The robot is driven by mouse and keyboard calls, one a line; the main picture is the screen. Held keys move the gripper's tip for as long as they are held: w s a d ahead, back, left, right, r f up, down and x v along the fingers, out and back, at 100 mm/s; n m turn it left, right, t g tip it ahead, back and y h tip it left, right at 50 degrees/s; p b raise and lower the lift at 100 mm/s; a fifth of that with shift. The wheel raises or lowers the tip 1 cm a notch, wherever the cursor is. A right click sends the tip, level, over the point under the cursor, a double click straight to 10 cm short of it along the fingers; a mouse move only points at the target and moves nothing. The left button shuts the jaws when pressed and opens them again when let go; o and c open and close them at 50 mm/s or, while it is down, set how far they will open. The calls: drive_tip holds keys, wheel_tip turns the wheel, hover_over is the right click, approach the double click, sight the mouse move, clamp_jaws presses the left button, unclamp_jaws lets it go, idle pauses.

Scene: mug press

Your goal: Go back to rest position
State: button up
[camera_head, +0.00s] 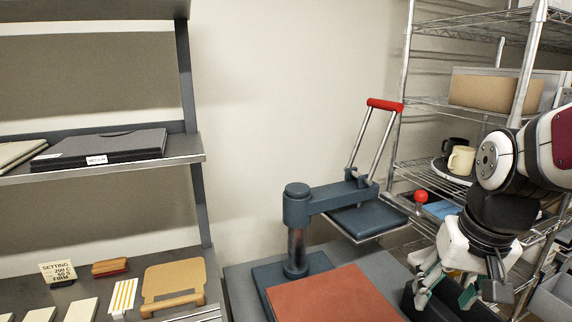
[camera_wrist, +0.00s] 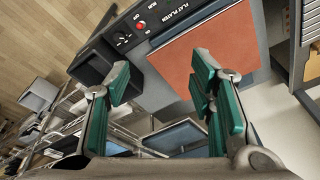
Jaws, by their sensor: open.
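My gripper (camera_head: 441,290) hangs at the lower right of the head view, pointing down. Its green-padded fingers are apart with nothing between them. In the wrist view the open fingers (camera_wrist: 165,100) frame the press from above. The press (camera_head: 296,225) has a dark blue post and arm, with its dark upper plate (camera_head: 368,222) swung out to the right. Its red handle (camera_head: 385,104) is raised. A flat red-brown pad (camera_head: 333,297) lies on the press base, left of my gripper, and also shows in the wrist view (camera_wrist: 205,50). The pad's top is bare.
A wire rack (camera_head: 430,103) stands at the right, close behind my arm, holding a cream mug (camera_head: 461,159) and a dark mug (camera_head: 454,145). A dark bin (camera_head: 450,305) sits below my gripper. Grey shelves (camera_head: 100,170) stand at the left. Open space lies above the pad.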

drive_tip(key=s+a+r+n+t, duration=0.1)
drive_tip(key=s+a+r, duration=0.1)
drive_tip(key=s, duration=0.4)
drive_tip(key=s+a+r+n+p, duration=0.1)
drive_tip(key=s+a+r, duration=0.2)
drive_tip(key=s, duration=0.3)
drive_tip(key=shift+s+a+r+n+t, duration=0.2)
drive_tip(key=shift+s+r+n+t, duration=0.05)
drive_tip(key=shift+r+n+t, duration=0.2)
